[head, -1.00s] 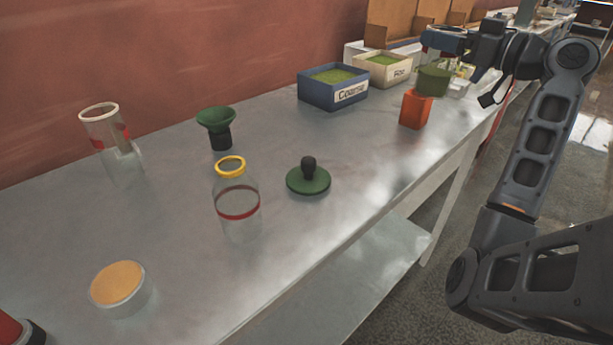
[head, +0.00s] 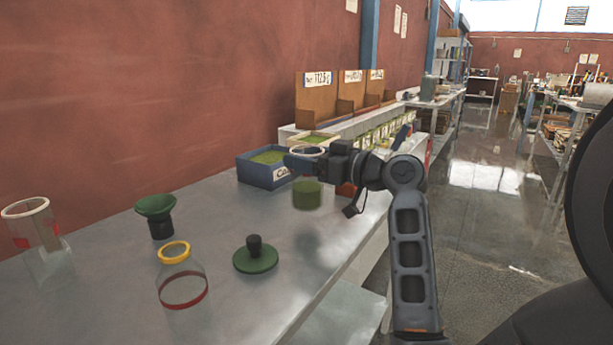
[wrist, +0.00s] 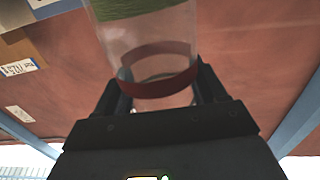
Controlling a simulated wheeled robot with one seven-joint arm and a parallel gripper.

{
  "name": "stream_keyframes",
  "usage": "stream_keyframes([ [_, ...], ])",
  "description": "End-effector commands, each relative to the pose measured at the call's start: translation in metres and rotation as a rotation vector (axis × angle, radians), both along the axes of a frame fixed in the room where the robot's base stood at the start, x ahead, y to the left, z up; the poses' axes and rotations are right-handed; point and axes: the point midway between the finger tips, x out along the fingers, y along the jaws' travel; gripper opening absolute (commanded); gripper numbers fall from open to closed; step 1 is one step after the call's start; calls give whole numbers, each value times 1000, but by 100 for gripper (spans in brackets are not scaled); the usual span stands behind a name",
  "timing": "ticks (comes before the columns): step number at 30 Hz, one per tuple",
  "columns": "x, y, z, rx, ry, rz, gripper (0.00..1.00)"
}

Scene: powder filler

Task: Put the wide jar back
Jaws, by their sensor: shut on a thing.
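My gripper (head: 303,168) is shut on a clear wide jar (head: 307,173) with a pale rim and green powder in its bottom. I hold it upright above the workbench, in front of the blue box in the picture. In the wrist view the jar's clear wall (wrist: 150,40) and red band (wrist: 160,85) show between the fingers (wrist: 163,88), with the green powder at the top edge. My gripper partly hides the jar in the head view. The grey workbench (head: 120,230) runs below.
On the bench stand a tall white-rimmed jar (head: 45,250), a yellow-rimmed jar (head: 182,290), a green funnel (head: 157,213) and a green knobbed lid (head: 256,258). Bench space right of the lid is clear.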

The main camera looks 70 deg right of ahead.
Motion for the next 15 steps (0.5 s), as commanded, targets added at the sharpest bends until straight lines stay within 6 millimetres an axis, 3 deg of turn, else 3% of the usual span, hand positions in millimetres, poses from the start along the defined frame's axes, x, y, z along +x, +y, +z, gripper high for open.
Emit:
stream_keyframes([
  [9,1,0,-38,2,1,0,14],
  [15,1,1,-40,0,0,1,14],
])
